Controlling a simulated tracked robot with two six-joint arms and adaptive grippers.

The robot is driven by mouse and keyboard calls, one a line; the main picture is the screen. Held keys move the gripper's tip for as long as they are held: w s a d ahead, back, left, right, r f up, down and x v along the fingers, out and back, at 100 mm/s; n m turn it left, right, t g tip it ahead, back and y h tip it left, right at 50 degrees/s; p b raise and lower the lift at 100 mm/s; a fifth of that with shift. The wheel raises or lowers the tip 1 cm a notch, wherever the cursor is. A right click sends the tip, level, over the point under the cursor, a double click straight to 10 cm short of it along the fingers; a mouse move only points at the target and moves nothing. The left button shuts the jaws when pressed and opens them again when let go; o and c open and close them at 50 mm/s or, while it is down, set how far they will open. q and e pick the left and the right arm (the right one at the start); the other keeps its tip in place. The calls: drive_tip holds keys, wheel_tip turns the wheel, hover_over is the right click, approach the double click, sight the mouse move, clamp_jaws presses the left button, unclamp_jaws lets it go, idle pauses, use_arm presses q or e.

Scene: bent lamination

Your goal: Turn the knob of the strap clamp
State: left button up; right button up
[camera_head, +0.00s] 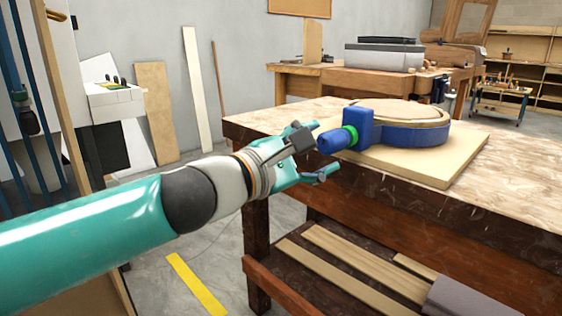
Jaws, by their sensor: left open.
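The strap clamp (415,133) has a blue band wrapped around a round bent wood piece (405,111). Its blue block (360,123) faces left, with a green ring and a blue knob (333,141) sticking out toward the lower left. My left gripper (318,150) comes in from the left, open, its fingers spread with one above and one below the level of the knob. The knob's end lies at the mouth of the fingers; I cannot tell whether they touch it. My right gripper is not in view.
The clamp rests on a pale board (447,172) on a wooden workbench (520,190). Planks (350,262) lie on the bench's lower shelf. Another bench (350,82) with a grey box stands behind. The bench top right of the board is clear.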

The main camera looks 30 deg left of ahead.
use_arm(q)
drive_tip(key=v, duration=0.9)
idle(0.3)
